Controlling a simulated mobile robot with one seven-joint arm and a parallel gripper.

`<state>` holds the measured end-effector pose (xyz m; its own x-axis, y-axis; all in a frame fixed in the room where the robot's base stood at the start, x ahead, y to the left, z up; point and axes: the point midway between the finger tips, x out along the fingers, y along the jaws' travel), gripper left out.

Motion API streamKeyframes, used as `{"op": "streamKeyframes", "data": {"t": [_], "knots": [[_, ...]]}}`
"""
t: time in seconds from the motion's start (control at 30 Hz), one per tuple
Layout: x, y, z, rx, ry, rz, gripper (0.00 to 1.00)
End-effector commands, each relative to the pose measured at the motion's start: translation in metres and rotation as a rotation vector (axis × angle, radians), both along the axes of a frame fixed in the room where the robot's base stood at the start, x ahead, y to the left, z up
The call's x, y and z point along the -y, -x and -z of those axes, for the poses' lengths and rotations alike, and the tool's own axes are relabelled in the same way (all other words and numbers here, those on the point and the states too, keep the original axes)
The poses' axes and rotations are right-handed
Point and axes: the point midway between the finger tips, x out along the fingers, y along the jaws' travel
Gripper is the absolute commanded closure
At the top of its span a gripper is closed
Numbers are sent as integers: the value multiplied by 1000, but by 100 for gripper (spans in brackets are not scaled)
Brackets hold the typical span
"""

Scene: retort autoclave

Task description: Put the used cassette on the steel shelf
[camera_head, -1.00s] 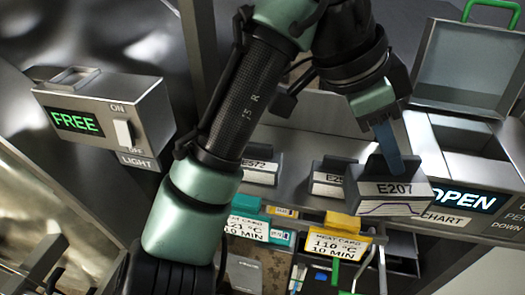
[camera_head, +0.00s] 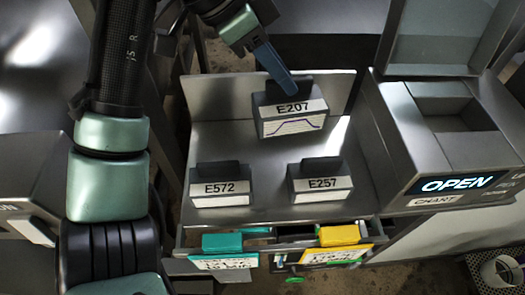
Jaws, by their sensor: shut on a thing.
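My gripper (camera_head: 284,84) is shut on the grey cassette labelled E207 (camera_head: 292,118), holding it by its dark top grip. A curve is drawn on the cassette's white front face. The cassette looks upright and is in front of the back part of the steel shelf (camera_head: 250,180). I cannot tell whether its base touches the shelf or hangs above it. Two more cassettes stand towards the shelf's front: E572 (camera_head: 220,187) on the left and E257 (camera_head: 320,184) on the right.
An open steel box with a CHART label (camera_head: 435,201) and an OPEN display (camera_head: 456,185) stands right of the shelf. Bare shelf shows between the cassettes.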

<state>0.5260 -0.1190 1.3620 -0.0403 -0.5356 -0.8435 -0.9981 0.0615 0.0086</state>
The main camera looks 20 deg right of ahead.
Motion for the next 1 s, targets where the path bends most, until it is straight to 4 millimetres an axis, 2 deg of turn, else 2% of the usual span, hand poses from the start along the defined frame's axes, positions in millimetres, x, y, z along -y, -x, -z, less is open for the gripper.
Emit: {"op": "streamKeyframes", "data": {"t": [0.2,0.37,0.63,0.87,1.0], "knots": [[-17,-20,8,-3,3,98,100],[-22,-26,19,-3,8,138,100],[-22,-25,65,-4,8,140,100],[-23,-25,84,-1,6,139,100],[-23,-25,102,-4,7,136,100]]}}
